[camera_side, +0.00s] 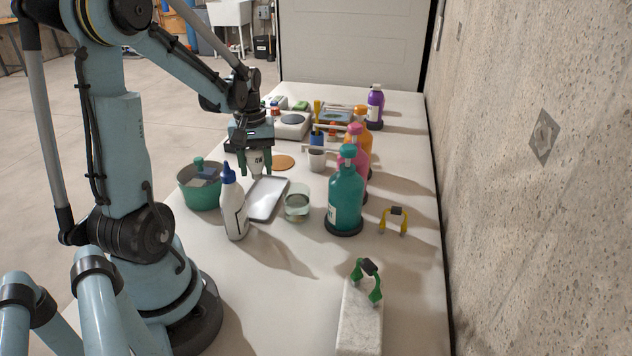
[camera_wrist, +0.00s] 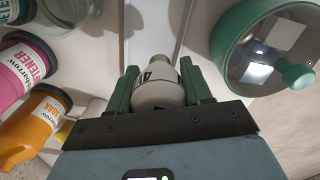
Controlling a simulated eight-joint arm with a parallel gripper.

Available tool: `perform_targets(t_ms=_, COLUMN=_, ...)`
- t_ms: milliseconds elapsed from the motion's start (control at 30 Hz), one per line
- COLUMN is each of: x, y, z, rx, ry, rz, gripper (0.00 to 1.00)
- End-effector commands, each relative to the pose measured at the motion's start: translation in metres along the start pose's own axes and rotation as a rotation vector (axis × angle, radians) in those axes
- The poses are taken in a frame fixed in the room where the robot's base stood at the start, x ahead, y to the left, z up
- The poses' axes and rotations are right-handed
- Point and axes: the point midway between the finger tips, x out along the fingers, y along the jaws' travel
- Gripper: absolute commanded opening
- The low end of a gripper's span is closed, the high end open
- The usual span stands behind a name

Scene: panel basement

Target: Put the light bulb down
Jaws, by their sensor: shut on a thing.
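The light bulb (camera_side: 257,161) is white with dark lettering. My gripper (camera_side: 255,170) is shut on it, with a green finger on each side. In the wrist view the bulb (camera_wrist: 158,92) sits between the fingers (camera_wrist: 159,84), its narrow end pointing away from the palm. In the side view it hangs over or near the far end of a flat grey tray (camera_side: 267,200). The tray (camera_wrist: 153,22) shows beyond the bulb in the wrist view. I cannot tell whether the bulb touches anything below; part of it is hidden by the fingers.
A green pot (camera_side: 200,190) with a lid stands left of the tray, and a white bottle (camera_side: 234,212) with a blue cap in front. A glass bowl (camera_side: 297,203) and a teal bottle (camera_side: 346,198) stand to the right. The near table is mostly clear.

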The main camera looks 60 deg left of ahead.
Motion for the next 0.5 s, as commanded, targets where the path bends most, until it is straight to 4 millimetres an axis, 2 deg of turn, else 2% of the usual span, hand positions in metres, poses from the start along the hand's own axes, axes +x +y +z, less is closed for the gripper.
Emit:
perform_targets(t_ms=300, x=0.034, y=0.000, z=0.000, rx=0.001, ry=0.000, rz=0.000, gripper=0.19)
perform_targets(t_ms=500, x=0.043, y=0.000, z=0.000, rx=0.002, ry=0.000, rz=0.000, gripper=0.19)
